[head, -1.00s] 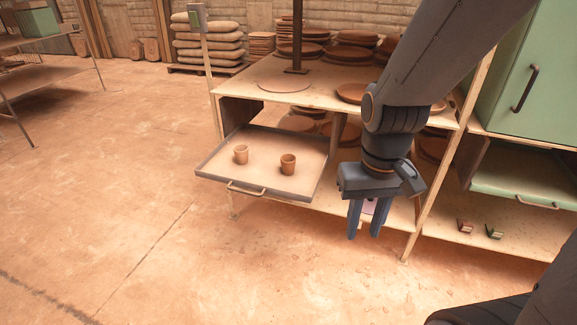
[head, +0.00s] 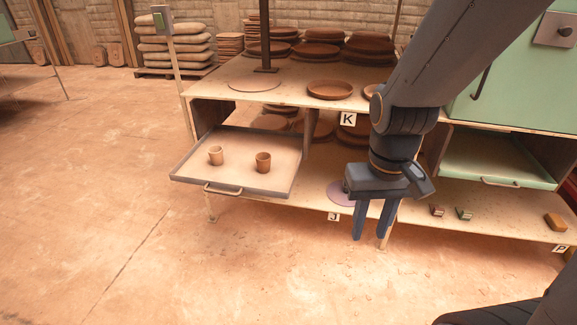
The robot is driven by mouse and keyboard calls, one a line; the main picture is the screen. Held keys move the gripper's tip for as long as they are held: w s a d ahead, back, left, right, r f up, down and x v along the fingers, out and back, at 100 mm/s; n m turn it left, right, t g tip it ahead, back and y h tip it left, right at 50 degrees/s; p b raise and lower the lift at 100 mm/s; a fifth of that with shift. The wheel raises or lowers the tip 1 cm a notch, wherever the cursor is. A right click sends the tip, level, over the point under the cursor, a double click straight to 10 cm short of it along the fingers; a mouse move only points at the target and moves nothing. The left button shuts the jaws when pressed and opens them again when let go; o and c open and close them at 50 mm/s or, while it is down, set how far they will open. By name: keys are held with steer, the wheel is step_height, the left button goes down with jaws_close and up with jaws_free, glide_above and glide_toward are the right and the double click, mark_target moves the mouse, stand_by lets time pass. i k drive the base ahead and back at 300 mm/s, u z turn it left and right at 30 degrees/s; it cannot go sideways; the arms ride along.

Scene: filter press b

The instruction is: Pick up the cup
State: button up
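Two small brown clay cups stand upright on an open pull-out tray (head: 232,181) under the bench top. The left cup (head: 216,156) is paler, and the right cup (head: 263,162) is darker. My gripper (head: 371,236) points down in front of the bench, to the right of the tray and apart from both cups. Its two blue-grey fingers are spread with nothing between them. My gripper partly covers a flat purple disc (head: 340,192) on the lower shelf.
The tray has a front handle (head: 222,189) and raised rims. A green open drawer (head: 495,165) lies to the right, above small blocks (head: 463,213) on the lower shelf. A post with a switch box (head: 163,19) stands at the bench's left.

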mark_target(262, 157)
steer(key=z, duration=0.8)
steer(key=k, duration=1.1)
steer(key=z, duration=1.1)
steer(key=i, duration=0.85)
steer(key=u, duration=0.5)
steer(key=i, duration=1.05)
steer(key=u, duration=1.45)
steer(key=i, duration=0.6)
steer(key=u, duration=0.65)
